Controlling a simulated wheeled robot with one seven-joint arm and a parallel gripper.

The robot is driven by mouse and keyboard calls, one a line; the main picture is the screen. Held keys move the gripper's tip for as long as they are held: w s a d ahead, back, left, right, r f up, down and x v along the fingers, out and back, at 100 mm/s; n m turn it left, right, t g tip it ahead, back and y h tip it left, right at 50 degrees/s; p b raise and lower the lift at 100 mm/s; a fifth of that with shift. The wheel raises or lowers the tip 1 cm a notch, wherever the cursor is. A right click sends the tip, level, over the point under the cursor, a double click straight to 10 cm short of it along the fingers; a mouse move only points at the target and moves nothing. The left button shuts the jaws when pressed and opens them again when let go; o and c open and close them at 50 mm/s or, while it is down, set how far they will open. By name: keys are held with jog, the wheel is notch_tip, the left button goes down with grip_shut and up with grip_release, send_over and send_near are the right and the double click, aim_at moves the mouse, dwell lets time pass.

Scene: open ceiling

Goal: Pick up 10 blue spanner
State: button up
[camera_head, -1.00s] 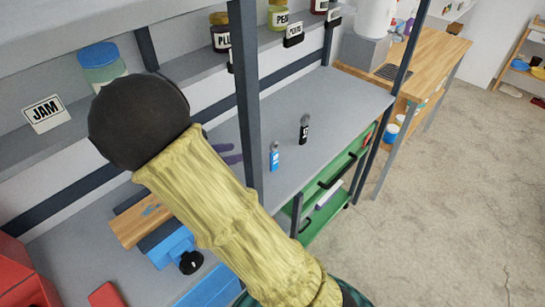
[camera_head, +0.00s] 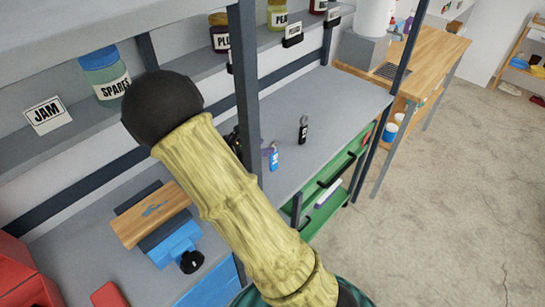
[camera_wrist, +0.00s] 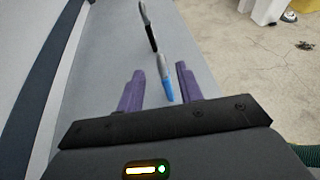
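In the wrist view the blue spanner (camera_wrist: 165,78) shows between my two purple fingers, closer to the right one, with a grey top and blue lower part. My gripper (camera_wrist: 156,85) is open, its fingers spread apart. In the head view my gripper is mostly hidden behind the post and my arm.
A dark post (camera_head: 246,90) stands beside the blue spanner. A blue vise with a wooden block (camera_head: 152,214) sits on the bench at left. Jars line the upper shelf, including a spares jar (camera_head: 105,72). A green drawer unit (camera_head: 325,195) lies below the shelf.

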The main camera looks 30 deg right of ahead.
aim_at(269, 144)
jog(key=p+x, duration=0.1)
jog(key=x, duration=0.4)
jog(key=shift+s+d, duration=0.1)
jog(key=shift+d, duration=0.1)
dwell(0.3)
grip_shut()
